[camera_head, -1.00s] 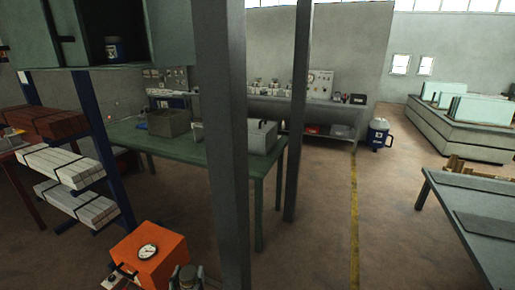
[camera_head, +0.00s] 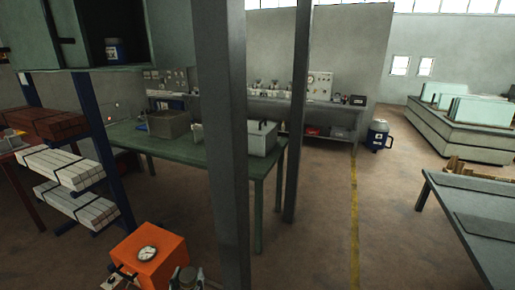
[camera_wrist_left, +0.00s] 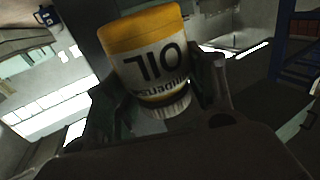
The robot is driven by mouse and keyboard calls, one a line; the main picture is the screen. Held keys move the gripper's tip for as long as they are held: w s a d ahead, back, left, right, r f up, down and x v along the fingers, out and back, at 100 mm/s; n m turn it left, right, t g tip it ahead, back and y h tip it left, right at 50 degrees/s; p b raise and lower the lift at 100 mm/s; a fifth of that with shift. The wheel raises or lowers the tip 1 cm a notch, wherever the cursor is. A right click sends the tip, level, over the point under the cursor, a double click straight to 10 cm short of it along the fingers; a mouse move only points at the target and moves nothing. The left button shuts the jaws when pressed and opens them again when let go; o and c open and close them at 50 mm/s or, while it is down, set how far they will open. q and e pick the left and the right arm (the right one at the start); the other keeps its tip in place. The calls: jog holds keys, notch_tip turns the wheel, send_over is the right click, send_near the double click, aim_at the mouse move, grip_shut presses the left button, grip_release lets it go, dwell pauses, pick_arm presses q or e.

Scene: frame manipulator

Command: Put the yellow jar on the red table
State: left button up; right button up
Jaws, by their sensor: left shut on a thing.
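The yellow jar (camera_wrist_left: 147,60) shows in the left wrist view, with a yellow top part and a white label reading OIL upside down. My left gripper (camera_wrist_left: 160,90) is shut on it, with a dark finger on each side. I cannot make out the jar or my left gripper clearly in the head view. My right gripper is not in view.
An orange box with a dial (camera_head: 150,268) is at bottom left. Two grey posts (camera_head: 222,120) stand ahead. A green table (camera_head: 190,151) lies beyond.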

pick_arm(q)
jog(key=shift+r, duration=0.1)
dwell(0.4)
jog(key=d+r+m+g+h, duration=0.2)
jog(key=d+r+m+h, duration=0.2)
jog(key=d+r, duration=0.3)
jog(key=s+d+r+m+g+h, duration=0.1)
jog(key=d+r+m+h, duration=0.3)
jog(key=r, duration=1)
jog(key=d+g+h, duration=0.1)
jog(key=d+h, duration=0.2)
jog(key=d, duration=0.1)
jog(key=shift+r+h, duration=0.3)
